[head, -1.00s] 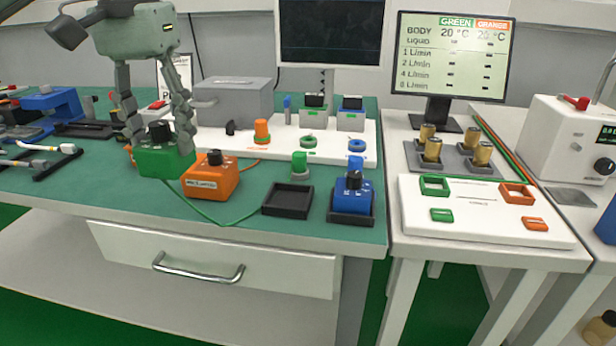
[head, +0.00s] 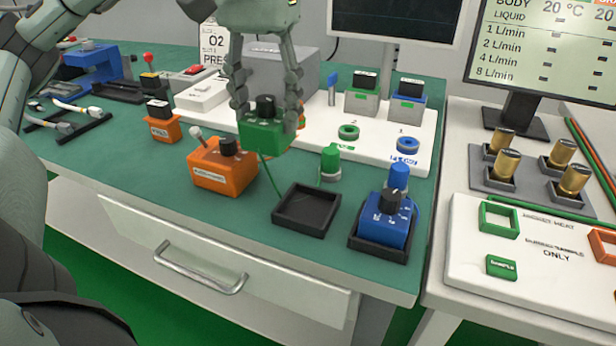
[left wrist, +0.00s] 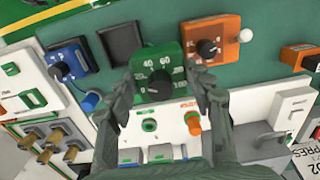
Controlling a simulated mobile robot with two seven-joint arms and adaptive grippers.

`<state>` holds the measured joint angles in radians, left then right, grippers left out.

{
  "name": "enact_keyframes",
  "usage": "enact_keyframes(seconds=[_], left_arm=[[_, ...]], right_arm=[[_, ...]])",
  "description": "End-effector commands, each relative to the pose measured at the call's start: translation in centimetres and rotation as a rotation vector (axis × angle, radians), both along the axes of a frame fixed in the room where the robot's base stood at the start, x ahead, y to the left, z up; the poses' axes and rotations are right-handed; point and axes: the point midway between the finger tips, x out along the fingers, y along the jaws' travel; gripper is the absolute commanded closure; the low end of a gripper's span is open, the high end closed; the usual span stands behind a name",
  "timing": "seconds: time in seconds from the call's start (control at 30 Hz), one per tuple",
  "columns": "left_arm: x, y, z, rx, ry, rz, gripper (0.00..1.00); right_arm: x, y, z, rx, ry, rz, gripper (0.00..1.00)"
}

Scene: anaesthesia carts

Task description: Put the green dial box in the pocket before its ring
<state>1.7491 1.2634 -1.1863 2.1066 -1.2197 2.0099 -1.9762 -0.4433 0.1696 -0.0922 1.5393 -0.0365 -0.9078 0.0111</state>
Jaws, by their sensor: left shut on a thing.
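The green dial box (head: 262,137) with a black knob is held between the fingers of my left gripper (head: 266,112), above the green table, right of the orange dial box (head: 222,172). It also shows in the left wrist view (left wrist: 170,58), its scale and knob facing the camera. The empty square black pocket (head: 284,222) lies on the table, nearer the front edge and right of the held box. It also shows in the left wrist view (left wrist: 121,43). The green ring (head: 348,131) lies on the white board behind the pocket. My right gripper is not in view.
A blue dial box (head: 388,222) sits in another black pocket right of the empty one. A green plug (head: 331,162) stands just behind the empty pocket. A thin green cable hangs by the held box. The blue ring (head: 407,145) is on the white board (head: 380,165).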

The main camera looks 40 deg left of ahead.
Motion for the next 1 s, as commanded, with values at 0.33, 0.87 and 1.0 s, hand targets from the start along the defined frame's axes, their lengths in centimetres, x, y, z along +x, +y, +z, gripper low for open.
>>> enact_keyframes(seconds=[0.33, 0.87, 1.0], left_arm=[[-0.4, -5.8, -3.6, -0.001, -0.001, -0.005, 1.0], [-0.7, -7.0, -7.9, 0.0, 0.0, 0.002, 1.0], [-0.6, -7.1, -8.2, -0.001, -0.003, 0.002, 1.0]], right_arm=[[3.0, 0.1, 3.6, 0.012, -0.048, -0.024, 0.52], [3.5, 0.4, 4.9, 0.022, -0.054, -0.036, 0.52], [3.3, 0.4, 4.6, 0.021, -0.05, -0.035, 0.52]])
